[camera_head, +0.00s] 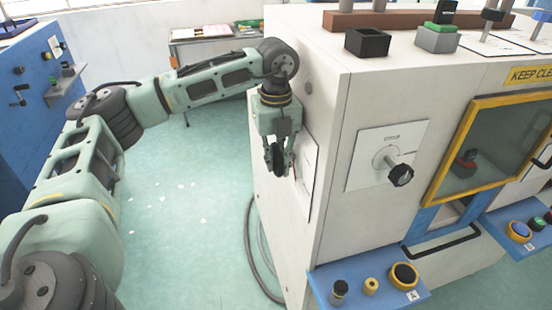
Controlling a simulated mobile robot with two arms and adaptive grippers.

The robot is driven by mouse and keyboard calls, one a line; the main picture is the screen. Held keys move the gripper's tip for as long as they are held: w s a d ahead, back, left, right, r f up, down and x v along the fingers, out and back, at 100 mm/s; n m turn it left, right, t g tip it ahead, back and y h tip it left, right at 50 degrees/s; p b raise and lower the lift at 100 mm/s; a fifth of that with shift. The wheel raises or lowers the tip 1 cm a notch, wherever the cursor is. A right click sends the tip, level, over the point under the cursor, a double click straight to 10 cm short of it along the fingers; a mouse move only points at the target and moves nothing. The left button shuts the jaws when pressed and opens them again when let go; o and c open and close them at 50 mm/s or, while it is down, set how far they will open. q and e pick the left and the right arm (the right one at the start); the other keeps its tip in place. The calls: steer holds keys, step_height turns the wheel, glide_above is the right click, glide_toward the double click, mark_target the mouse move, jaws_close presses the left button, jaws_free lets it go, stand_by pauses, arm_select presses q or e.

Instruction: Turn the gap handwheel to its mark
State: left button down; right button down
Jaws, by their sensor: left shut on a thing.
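My left gripper (277,165) reaches down beside the left side of the white machine. It is shut on a dark round handwheel (274,156), seen edge-on between its fingers, in front of a white side plate (311,176). The fingers and the angle hide much of the wheel, and I cannot make out a mark. A black star knob (400,174) on a shaft stands out from a white plate (366,158) on the machine's front. The lettering on that plate is too small to read. My right gripper is not in view.
The white machine (290,235) fills the right. A blue shelf (385,295) with buttons juts out at its lower front. A yellow-framed window (448,150) is at right. A dark hose (249,240) runs down to the floor. The green floor (185,240) has scattered white scraps.

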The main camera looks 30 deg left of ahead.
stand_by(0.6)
arm_select(q)
steer(key=c, duration=1.7)
jaws_free()
steer(key=shift+c, duration=0.2)
step_height(320, 180, up, 12)
steer(key=shift+r, duration=0.1)
